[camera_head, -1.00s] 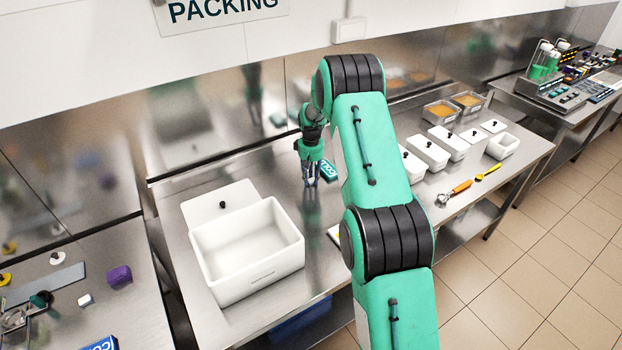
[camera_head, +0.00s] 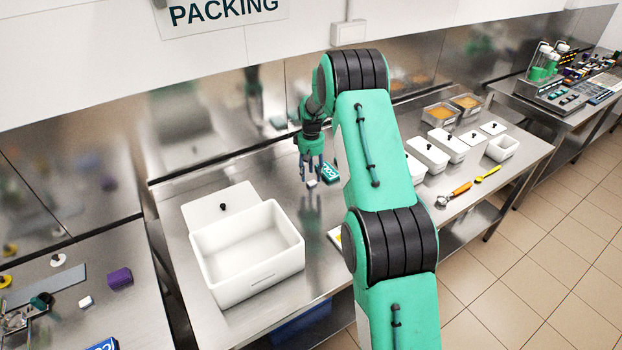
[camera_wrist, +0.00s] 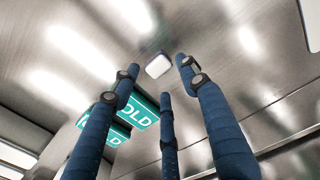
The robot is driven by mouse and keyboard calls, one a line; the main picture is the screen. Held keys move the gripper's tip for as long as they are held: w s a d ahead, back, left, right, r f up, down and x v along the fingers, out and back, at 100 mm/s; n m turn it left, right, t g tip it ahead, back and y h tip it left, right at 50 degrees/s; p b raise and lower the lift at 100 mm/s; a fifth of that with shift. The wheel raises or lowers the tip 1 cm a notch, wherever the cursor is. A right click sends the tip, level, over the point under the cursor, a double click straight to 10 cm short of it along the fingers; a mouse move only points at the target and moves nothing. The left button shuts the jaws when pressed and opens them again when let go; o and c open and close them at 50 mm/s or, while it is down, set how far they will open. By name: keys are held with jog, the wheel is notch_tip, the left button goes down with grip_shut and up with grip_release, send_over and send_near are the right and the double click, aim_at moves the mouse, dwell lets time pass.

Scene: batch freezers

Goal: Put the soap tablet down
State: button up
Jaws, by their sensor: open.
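The soap tablet (camera_wrist: 158,65) is a small white rounded block lying on the steel table. In the wrist view it lies just beyond the fingertips, with a gap on each side. It also shows in the head view (camera_head: 312,184), just below the fingers. My gripper (camera_head: 311,178) is over the table, to the right of the white bin. Its blue fingers (camera_wrist: 156,78) are spread open and hold nothing.
An empty white bin (camera_head: 247,280) is on the left. White lidded tubs (camera_head: 430,153) stand to the right.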

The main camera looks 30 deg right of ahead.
notch_tip(320, 180, up, 8)
jog(key=p, duration=0.1)
jog(key=shift+r, duration=0.1)
jog(key=shift+r, duration=0.1)
dwell(0.7)
notch_tip(320, 180, up, 17)
jog(key=t, duration=0.1)
send_over(310, 183)
jog(key=s+a, duration=0.7)
jog(key=a, duration=0.3)
jog(key=s+a+r+t, duration=0.2)
jog(key=s+a+r, duration=0.7)
jog(key=s+r, duration=0.35)
jog(key=s+a+t, duration=0.1)
jog(key=s+a, duration=0.2)
jog(key=s, duration=0.6)
jog(key=s+a, duration=0.4)
jog(key=s, duration=0.6)
jog(key=s+a+t, duration=0.1)
jog(key=s+a, duration=0.3)
jog(key=s, duration=0.6)
jog(key=shift+s+r+t, duration=0.25)
jog(key=shift+t, duration=0.05)
